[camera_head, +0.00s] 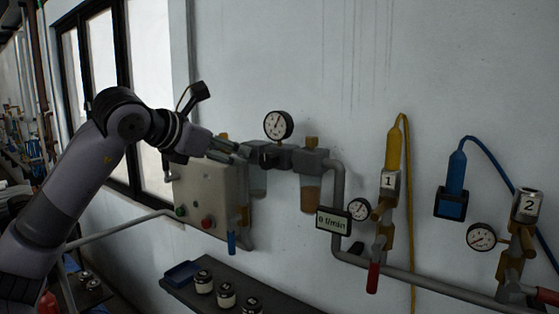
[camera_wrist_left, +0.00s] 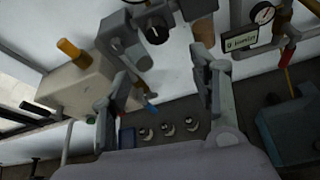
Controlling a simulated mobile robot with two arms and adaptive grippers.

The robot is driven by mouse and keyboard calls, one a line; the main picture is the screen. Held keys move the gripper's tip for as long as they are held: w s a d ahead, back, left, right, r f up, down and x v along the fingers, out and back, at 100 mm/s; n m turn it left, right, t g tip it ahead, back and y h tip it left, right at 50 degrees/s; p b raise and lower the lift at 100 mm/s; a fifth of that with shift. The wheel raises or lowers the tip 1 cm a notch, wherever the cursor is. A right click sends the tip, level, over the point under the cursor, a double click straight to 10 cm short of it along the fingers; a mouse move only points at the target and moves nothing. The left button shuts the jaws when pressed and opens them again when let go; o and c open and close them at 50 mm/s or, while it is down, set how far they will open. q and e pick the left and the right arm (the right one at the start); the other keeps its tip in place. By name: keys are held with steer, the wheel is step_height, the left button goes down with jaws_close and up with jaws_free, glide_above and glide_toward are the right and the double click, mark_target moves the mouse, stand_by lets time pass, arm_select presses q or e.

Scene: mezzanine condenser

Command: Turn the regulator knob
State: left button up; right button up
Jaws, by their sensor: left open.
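The regulator is mounted on the grey pipe on the wall, with a round white gauge (camera_head: 278,125) above it. Its dark knob (camera_head: 267,158) faces outward, partly close behind my gripper in the head view; the knob also shows in the left wrist view (camera_wrist_left: 157,34). My left gripper (camera_head: 232,149) is just left of the regulator, open and empty. In the left wrist view its two fingers (camera_wrist_left: 163,88) are spread, with the knob beyond them near the top of the picture, apart from both. My right gripper is in neither view.
A beige control box (camera_head: 205,193) with green and red buttons sits below my gripper. A dark shelf (camera_head: 290,301) holds several small jars and a blue tray (camera_head: 182,274). A flow display (camera_head: 333,219), valve 1 (camera_head: 388,184) and valve 2 (camera_head: 526,205) are to the right.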

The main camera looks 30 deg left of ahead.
arm_select(q)
steer(key=p, duration=0.3)
glide_toward(265, 162)
steer(key=p+x, duration=0.3)
steer(key=x, duration=0.6)
steer(key=shift+w+r, duration=0.1)
steer(key=shift+w, duration=0.05)
steer(key=shift+w+f, duration=0.25)
steer(key=shift+w, duration=0.2)
steer(key=c, duration=1.1)
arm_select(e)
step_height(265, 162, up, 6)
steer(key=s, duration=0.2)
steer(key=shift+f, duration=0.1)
